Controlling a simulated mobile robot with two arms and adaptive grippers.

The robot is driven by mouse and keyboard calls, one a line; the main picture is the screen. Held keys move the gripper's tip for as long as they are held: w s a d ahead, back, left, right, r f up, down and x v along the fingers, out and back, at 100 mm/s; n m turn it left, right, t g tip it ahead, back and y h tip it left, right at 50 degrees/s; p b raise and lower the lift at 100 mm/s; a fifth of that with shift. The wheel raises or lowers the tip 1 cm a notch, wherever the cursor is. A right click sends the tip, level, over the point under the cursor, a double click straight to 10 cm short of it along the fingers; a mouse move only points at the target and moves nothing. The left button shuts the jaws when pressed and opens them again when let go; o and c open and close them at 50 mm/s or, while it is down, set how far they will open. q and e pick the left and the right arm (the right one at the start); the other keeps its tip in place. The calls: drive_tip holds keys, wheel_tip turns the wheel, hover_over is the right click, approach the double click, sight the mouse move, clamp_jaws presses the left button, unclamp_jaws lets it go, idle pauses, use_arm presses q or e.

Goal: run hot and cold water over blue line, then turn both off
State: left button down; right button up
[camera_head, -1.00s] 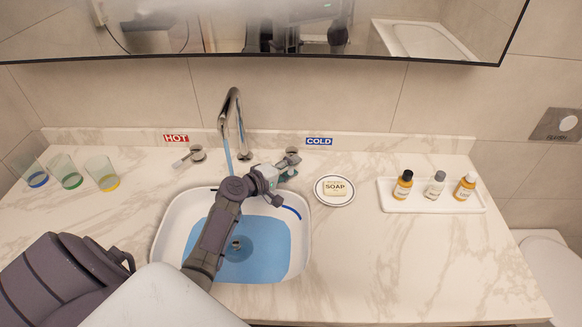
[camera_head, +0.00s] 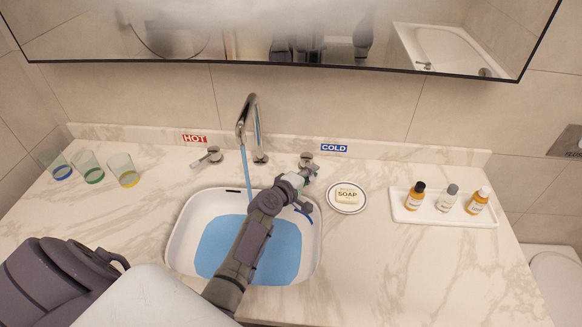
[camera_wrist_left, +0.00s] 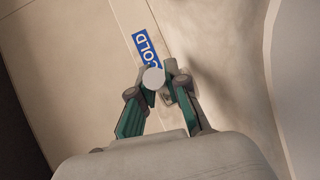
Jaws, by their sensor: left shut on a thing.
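The basin (camera_head: 172,240) holds a pool of blue water (camera_head: 215,248). The faucet (camera_head: 250,100) lets a blue stream (camera_head: 243,160) fall into the basin. The hot handle (camera_head: 208,157) stands left of the faucet, free of any gripper. My left gripper (camera_head: 304,175) is shut on the cold handle (camera_head: 306,159), right of the faucet. In the left wrist view its fingers (camera_wrist_left: 160,88) close around the handle's round white end (camera_wrist_left: 153,78). My left arm hides part of the basin, including the drain. My right gripper is out of view.
A soap dish (camera_head: 346,208) sits right of the basin, near the gripper. A white tray (camera_head: 400,212) with three bottles stands farther right. Three glasses (camera_head: 92,170) stand at the left. A HOT label (camera_head: 194,139) and a COLD label (camera_head: 334,148) mark the backsplash. The mirror (camera_head: 180,25) looks hazy.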

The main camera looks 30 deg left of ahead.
use_arm(q)
drive_tip(key=shift+w+d+r+n+y+p, duration=0.15)
drive_tip(key=shift+d+r+n+y+p, duration=0.1)
drive_tip(key=shift+n+y+p, duration=0.2)
drive_tip(key=shift+w+d+n+y+p, duration=0.1)
drive_tip(key=shift+n+y+p, duration=0.2)
drive_tip(key=shift+y, duration=0.15)
drive_tip(key=shift+w+d+f+y+p, duration=0.1)
drive_tip(key=shift+y+p, duration=0.2)
drive_tip(key=shift+w+d+f+n+y, duration=0.1)
drive_tip(key=shift+w+f+n+y, duration=0.05)
drive_tip(key=shift+n+y, duration=0.3)
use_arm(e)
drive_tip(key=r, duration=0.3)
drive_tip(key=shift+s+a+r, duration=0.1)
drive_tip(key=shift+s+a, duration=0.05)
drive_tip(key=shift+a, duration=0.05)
